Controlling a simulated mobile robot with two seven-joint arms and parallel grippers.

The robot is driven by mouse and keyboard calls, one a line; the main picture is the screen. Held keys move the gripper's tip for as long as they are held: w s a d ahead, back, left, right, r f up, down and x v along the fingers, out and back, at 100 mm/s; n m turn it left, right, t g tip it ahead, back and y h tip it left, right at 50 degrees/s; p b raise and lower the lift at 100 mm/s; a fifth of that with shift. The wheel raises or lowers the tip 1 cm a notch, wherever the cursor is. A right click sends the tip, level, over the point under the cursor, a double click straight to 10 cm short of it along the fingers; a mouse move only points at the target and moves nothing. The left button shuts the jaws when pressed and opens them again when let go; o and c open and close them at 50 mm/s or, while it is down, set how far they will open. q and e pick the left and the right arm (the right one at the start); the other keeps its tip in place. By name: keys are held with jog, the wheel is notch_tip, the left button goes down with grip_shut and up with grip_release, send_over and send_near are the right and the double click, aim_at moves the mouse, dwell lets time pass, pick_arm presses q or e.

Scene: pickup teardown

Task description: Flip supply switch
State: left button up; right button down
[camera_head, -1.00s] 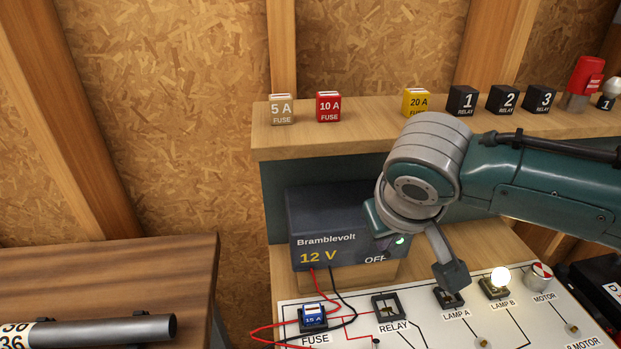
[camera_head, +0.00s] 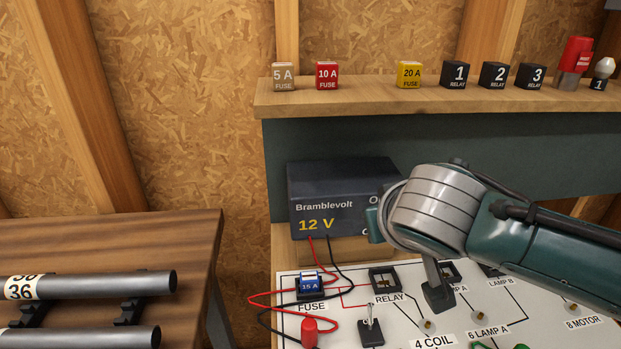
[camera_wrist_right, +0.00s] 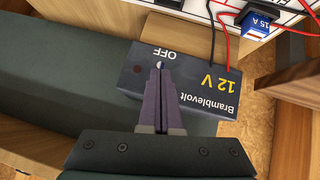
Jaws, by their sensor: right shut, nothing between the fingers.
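The dark supply box, marked Bramblevolt 12 V (camera_head: 305,185), stands under the shelf at the back of the bench; it also shows upside down in the wrist view (camera_wrist_right: 205,105). Its small pale switch lever (camera_wrist_right: 160,65) shows just at the fingertips, below the OFF lettering. A small dark red, unlit-looking dot (camera_wrist_right: 137,69) is beside it. My right gripper (camera_wrist_right: 160,76) is shut and empty, its tips at the lever; I cannot tell whether they touch. In the head view my right wrist hides the switch and fingertips. My left gripper is out of view.
A white circuit board (camera_head: 340,325) in front holds a blue 15 A fuse (camera_head: 309,286), an empty relay socket (camera_head: 384,278) and a toggle (camera_head: 370,330). The shelf (camera_head: 350,98) above carries fuses and relays. A brown table (camera_head: 150,245) with grey tubes is left.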

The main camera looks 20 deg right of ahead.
jog(key=shift+f+t, duration=0.25)
jog(key=shift+t, duration=0.35)
jog(key=shift+r+h+p, duration=0.3)
jog(key=shift+r+p, duration=0.35)
jog(key=shift+r, duration=0.15)
jog(key=shift+r, duration=0.1)
